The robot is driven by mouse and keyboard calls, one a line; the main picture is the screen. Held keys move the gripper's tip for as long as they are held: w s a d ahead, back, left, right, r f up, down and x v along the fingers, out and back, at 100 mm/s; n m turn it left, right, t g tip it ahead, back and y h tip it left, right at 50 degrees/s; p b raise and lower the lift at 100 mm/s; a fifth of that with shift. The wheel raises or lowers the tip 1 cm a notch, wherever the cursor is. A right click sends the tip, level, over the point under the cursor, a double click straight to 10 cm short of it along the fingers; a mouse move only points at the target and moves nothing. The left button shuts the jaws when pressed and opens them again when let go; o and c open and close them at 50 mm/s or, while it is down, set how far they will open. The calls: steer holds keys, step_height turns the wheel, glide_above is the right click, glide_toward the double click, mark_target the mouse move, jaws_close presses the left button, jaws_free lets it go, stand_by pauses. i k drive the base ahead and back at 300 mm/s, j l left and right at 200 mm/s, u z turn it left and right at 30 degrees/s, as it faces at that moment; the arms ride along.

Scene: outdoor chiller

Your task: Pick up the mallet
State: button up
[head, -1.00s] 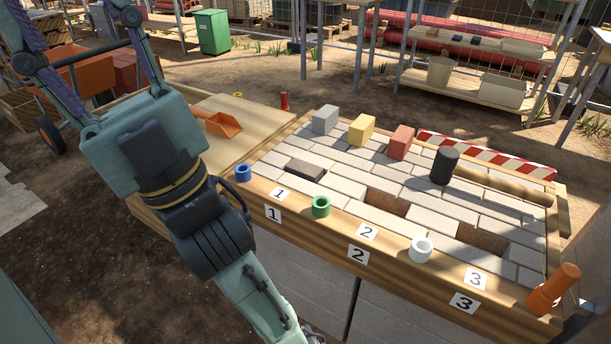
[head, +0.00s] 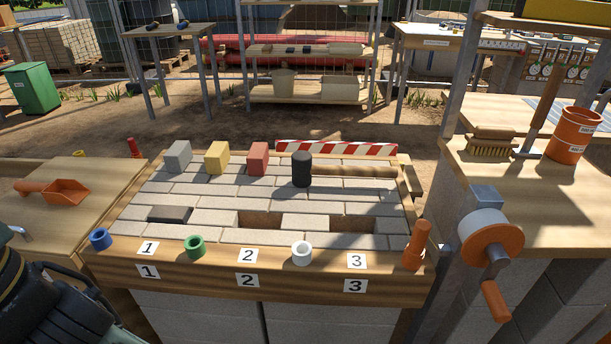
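The mallet (head: 301,170) lies on the paved bench top (head: 330,206) near its back right. Its black cylindrical head is at the left, and its pale wooden handle (head: 358,171) runs to the right along the paving. Nothing holds it. My arm (head: 45,300) shows only in part at the lower left corner of the head view, well apart from the mallet. My gripper is out of the picture.
Grey (head: 178,157), yellow (head: 217,158) and red (head: 258,158) blocks stand left of the mallet. A red-white striped board (head: 335,148) lies behind it. Blue, green and white rings line the front edge. An orange cylinder (head: 417,246) and a crank (head: 490,245) stand at the right.

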mark_target(303, 168)
steer(key=i+l+u, duration=0.1)
steer(key=u, duration=1.05)
steer(key=l+u, duration=0.4)
steer(key=l, duration=0.15)
steer(key=k+l+u, duration=0.2)
steer(key=l+u, duration=0.25)
steer(key=k+l, duration=0.1)
steer(key=l, duration=0.6)
steer(key=k+l+u, duration=0.1)
steer(key=l, duration=0.2)
steer(key=k, duration=0.05)
